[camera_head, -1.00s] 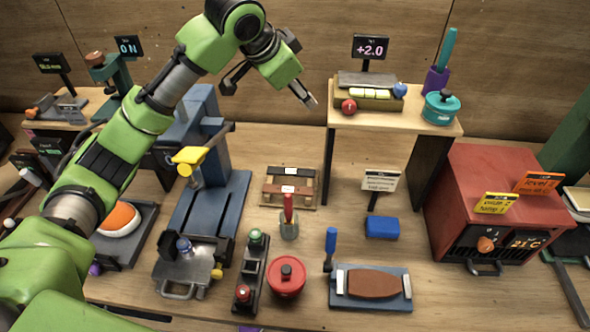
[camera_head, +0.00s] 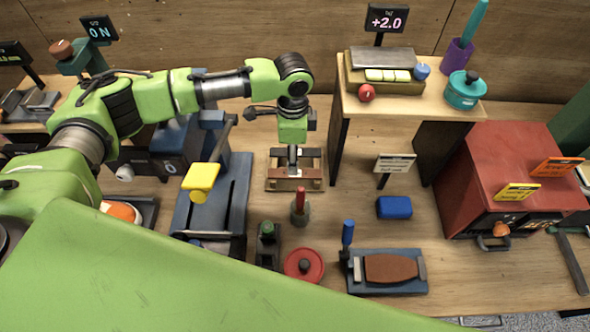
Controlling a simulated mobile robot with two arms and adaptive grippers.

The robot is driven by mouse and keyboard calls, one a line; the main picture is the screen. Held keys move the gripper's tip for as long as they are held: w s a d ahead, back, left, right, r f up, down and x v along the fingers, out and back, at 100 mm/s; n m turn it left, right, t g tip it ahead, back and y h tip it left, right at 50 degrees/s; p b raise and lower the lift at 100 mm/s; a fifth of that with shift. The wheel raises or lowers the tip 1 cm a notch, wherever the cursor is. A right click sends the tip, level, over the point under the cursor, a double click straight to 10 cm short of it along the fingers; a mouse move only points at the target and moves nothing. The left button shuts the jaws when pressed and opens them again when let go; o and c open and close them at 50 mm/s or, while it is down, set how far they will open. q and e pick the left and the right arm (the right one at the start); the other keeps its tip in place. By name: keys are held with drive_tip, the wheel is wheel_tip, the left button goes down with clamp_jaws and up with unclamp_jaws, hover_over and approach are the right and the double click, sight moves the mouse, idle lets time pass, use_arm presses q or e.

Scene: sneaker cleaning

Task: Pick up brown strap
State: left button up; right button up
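A small wooden rack (camera_head: 269,175) stands on the table near the middle of the head view. A brown strap (camera_head: 312,184) lies across its front part, with a small white label at its middle. My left gripper (camera_head: 293,170) points straight down over the middle of the rack, close above or at the strap. Its fingers are seen almost end-on, so I cannot tell whether they are open or shut, or whether they touch the strap. The gripper hides part of the rack's middle. My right gripper is not in view.
A cup with a red-handled tool (camera_head: 300,206) stands just in front of the rack. A blue press-like stand (camera_head: 226,200) is to the left, and a raised shelf (camera_head: 420,107) to the right. A blue block (camera_head: 394,207) and a tray with a brown pad (camera_head: 391,269) lie front right.

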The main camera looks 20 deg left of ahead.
use_arm(q)
drive_tip(key=shift+f, duration=0.3)
drive_tip(key=shift+d+f+p, duration=0.15)
drive_tip(key=shift+f+p, duration=0.5)
drive_tip(key=shift+p, duration=0.05)
wheel_tip(320, 180, down, 4)
drive_tip(key=shift+d+r+p, duration=0.1)
drive_tip(key=shift+r+p, duration=0.15)
drive_tip(key=shift+p, duration=0.35)
drive_tip(key=shift+f, duration=0.2)
drive_tip(key=c, duration=1.1)
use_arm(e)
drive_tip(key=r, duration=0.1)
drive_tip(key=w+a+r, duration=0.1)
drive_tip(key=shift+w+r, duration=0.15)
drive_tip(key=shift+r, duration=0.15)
